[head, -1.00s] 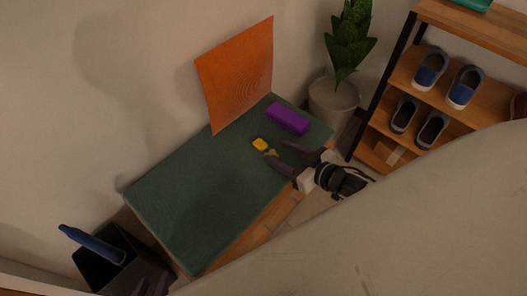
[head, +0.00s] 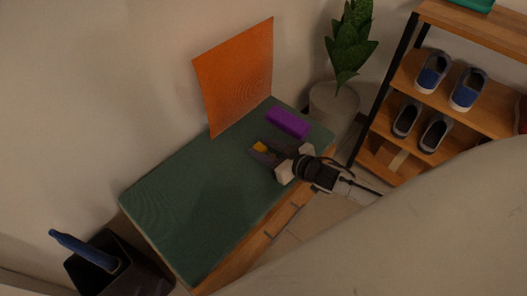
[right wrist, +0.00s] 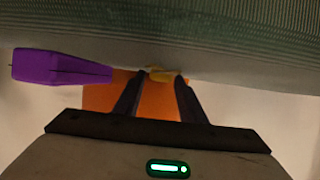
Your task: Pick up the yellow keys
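The yellow keys (head: 260,147) lie on the green top of the bench (head: 190,205), near its far right end. My right gripper (head: 258,148) is low over the bench, its two dark fingers on either side of the keys. In the right wrist view, the keys (right wrist: 161,75) show between the tips of the parted fingers (right wrist: 160,80). The fingers look open; I cannot tell whether either touches the keys. My left gripper is not visible.
A purple box (head: 288,123) lies just beyond the keys. An orange sheet (head: 236,75) leans on the wall behind the bench. A potted plant (head: 334,100) and a shoe rack (head: 405,75) stand to the right. A dark bin (head: 90,270) holds a blue umbrella-like item (head: 80,245).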

